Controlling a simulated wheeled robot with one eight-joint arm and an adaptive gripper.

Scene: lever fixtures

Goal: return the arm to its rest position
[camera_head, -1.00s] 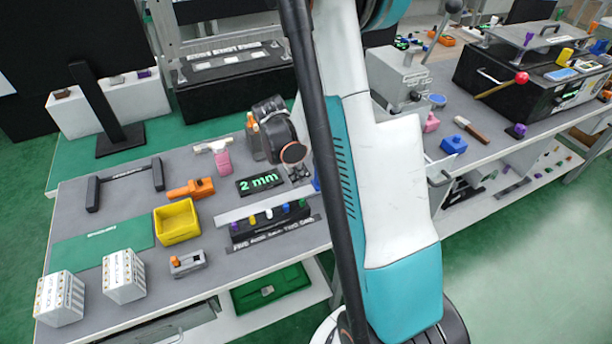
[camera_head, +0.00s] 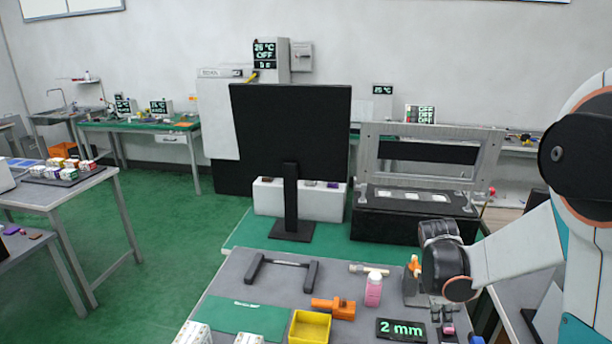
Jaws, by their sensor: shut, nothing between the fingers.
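My arm (camera_head: 525,246) comes in from the right side of the head view, white with dark joints. It is bent, and its dark wrist hangs low over the right part of the grey bench (camera_head: 232,268). My gripper (camera_head: 441,312) shows only as small dark parts below the wrist. It is shut with nothing held, near the right end of the "2 mm" display (camera_head: 401,329). The wrist partly hides the fingers, and I cannot tell how far they are above the bench top.
Near the wrist are a pink bottle (camera_head: 374,289), an orange tool (camera_head: 333,308) and a yellow bin (camera_head: 310,327). A black handle bar (camera_head: 282,265) stands to the left. A black monitor (camera_head: 291,125) and a grey frame fixture (camera_head: 430,150) rise behind. Green floor at left is open.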

